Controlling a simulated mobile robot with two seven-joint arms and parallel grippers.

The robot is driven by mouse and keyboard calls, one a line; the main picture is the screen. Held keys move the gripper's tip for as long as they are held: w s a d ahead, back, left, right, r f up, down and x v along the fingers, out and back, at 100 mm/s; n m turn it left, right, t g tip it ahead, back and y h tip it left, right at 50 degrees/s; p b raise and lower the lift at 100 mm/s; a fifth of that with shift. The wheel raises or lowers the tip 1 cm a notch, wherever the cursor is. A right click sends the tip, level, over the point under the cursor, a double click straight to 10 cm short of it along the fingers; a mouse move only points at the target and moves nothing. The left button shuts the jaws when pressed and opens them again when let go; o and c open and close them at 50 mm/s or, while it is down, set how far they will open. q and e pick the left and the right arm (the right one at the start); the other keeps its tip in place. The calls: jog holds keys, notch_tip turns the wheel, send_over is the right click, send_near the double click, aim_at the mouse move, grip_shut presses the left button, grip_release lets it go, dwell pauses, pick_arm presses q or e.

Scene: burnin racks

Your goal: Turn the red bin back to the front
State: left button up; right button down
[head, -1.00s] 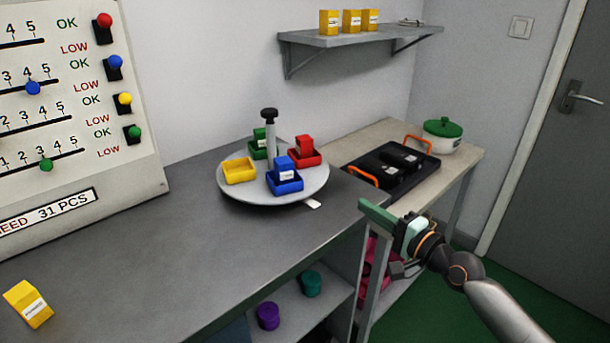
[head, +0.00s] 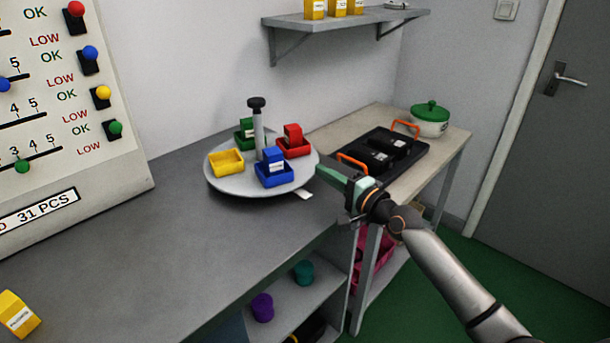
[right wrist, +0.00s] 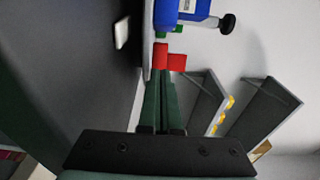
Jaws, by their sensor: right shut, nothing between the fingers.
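The red bin (head: 294,150) holds a red block and sits on the right side of the round grey turntable (head: 222,183). The blue bin (head: 273,178) is at the turntable's front, the yellow bin (head: 225,164) at its left, and the green bin (head: 243,140) at its back. A post with a black knob (head: 256,103) stands in the middle. My right gripper (head: 325,173) is shut and empty, just right of the turntable rim. In the right wrist view the red block (right wrist: 170,62) appears just beyond the shut fingertips (right wrist: 165,82). My left gripper is out of view.
A black tray (head: 385,152) with orange handles and a green-lidded pot (head: 430,119) stand on the side table at right. A white tag (head: 303,195) lies by the turntable. A yellow carton (head: 18,315) lies at front left. The counter between is clear.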

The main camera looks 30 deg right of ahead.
aim_at(304, 180)
jog(key=shift+x, duration=0.8)
jog(key=shift+a+r+p, duration=0.15)
jog(key=shift+a+p, duration=0.55)
jog(key=shift+a, duration=0.5)
jog(key=shift+s+a, duration=0.1)
jog(key=shift+a, duration=0.65)
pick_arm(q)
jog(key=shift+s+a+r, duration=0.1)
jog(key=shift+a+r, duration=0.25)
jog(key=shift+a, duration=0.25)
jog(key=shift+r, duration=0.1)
pick_arm(e)
jog(key=shift+a, duration=0.1)
